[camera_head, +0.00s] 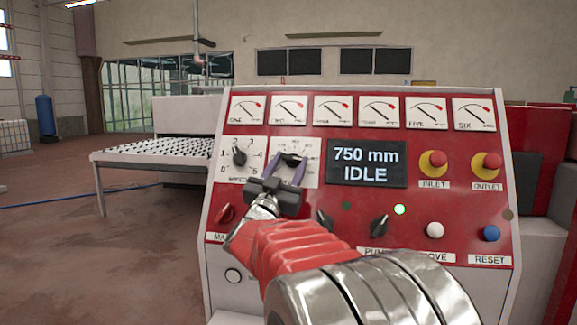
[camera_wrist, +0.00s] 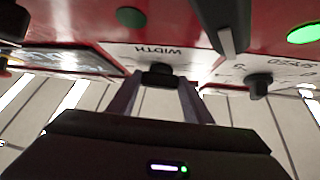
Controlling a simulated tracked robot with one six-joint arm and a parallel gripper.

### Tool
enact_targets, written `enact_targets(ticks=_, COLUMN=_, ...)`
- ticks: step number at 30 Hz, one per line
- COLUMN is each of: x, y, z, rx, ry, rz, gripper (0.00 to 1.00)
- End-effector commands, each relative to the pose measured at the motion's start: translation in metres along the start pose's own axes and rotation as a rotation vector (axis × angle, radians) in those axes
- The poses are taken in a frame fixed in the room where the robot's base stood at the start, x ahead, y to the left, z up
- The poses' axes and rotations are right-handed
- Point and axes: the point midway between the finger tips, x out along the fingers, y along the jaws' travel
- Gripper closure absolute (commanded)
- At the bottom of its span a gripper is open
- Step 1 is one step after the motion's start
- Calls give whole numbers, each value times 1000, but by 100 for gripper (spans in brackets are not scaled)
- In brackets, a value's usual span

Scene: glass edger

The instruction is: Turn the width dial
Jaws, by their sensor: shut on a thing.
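The width dial is a black knob (camera_head: 291,160) on a white scale plate on the red sloping panel, second from the left. In the wrist view the knob (camera_wrist: 158,75) sits below the upside-down WIDTH label. My gripper (camera_head: 290,168) reaches it from the front, with one finger on each side of the knob, shut on it. In the wrist view the fingers (camera_wrist: 157,92) flank the knob. The lower part of the dial plate is hidden behind my gripper. The display (camera_head: 366,165) reads 750 mm IDLE.
The speed dial (camera_head: 239,157) is close on the left. Several gauges (camera_head: 333,110) line the top of the panel. Red inlet (camera_head: 433,161) and outlet (camera_head: 486,163) buttons are at the right. Lower switches and a lit green lamp (camera_head: 400,210) are close to my arm.

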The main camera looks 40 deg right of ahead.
Motion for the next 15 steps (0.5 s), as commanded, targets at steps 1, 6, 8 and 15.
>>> enact_targets(ticks=1, x=0, y=2, z=0, rx=0, ry=0, rz=3, gripper=77)
enact_targets(ticks=6, x=0, y=1, z=0, rx=0, ry=0, rz=3, gripper=50)
enact_targets(ticks=8, x=0, y=1, z=0, rx=0, ry=1, rz=2, gripper=46)
enact_targets(ticks=15, x=0, y=0, z=0, rx=0, ry=1, rz=1, gripper=36)
